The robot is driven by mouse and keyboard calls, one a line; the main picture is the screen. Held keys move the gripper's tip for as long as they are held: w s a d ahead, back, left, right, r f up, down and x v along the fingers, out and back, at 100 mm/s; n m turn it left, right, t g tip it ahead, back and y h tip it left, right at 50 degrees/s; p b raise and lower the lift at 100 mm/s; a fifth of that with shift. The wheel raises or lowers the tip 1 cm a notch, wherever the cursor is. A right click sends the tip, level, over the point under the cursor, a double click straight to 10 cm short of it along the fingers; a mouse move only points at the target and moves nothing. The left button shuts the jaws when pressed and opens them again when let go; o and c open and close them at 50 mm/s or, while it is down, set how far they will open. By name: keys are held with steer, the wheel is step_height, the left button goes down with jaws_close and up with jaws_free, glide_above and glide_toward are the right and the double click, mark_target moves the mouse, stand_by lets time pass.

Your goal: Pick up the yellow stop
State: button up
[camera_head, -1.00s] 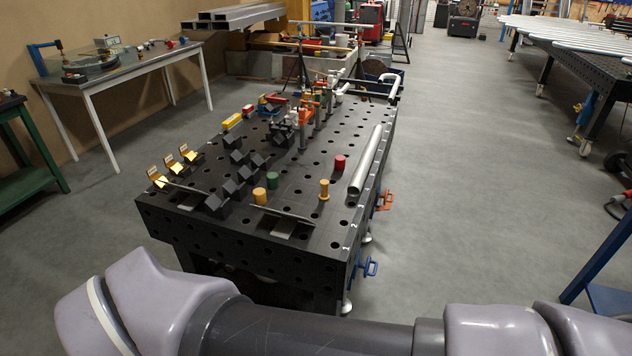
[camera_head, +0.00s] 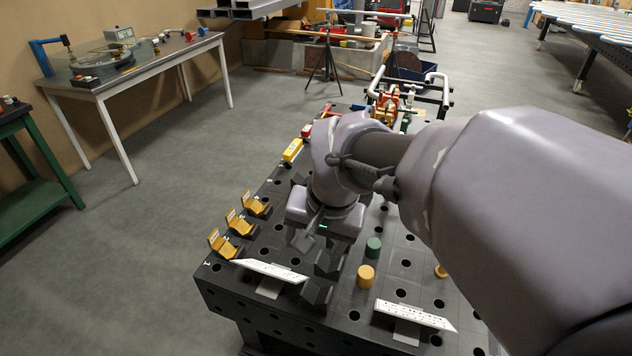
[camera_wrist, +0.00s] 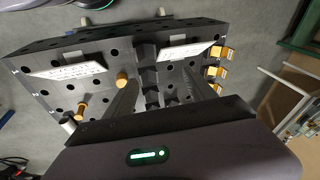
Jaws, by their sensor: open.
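Two yellow-orange pieces that could be the stop stand on the dark perforated table (camera_head: 225,285). One is a plain upright cylinder (camera_head: 366,276), also in the wrist view (camera_wrist: 122,79) just left of the left finger's tip. The other is a slimmer, waisted piece (camera_head: 441,271), partly hidden by my arm in the head view; the wrist view shows it (camera_wrist: 82,110) farther left. My gripper (camera_head: 314,245) is above the table, left of both pieces in the head view. In the wrist view my gripper's fingers (camera_wrist: 162,77) are spread apart with nothing held between them.
A green cylinder (camera_head: 374,248) stands behind the plain yellow one. Dark V-blocks (camera_head: 317,292) are below my gripper. Several yellow angled pieces (camera_head: 240,222) line the left edge, with a yellow block (camera_head: 292,150) farther back.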

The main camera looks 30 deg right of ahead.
steer(key=w+d+f+m+g+p, duration=0.2)
steer(key=w+d+f+p, duration=0.1)
steer(key=d, duration=0.6)
steer(key=m+g+p, duration=0.1)
steer(key=m+p, duration=0.1)
glide_above(366, 271)
step_height(366, 271, down, 6)
steer(key=shift+m, duration=0.3)
step_height(366, 271, down, 18)
steer(key=b, duration=0.6)
steer(key=shift+r, duration=0.1)
steer(key=shift+r, duration=0.1)
steer(key=shift+c, duration=0.2)
jaws_close()
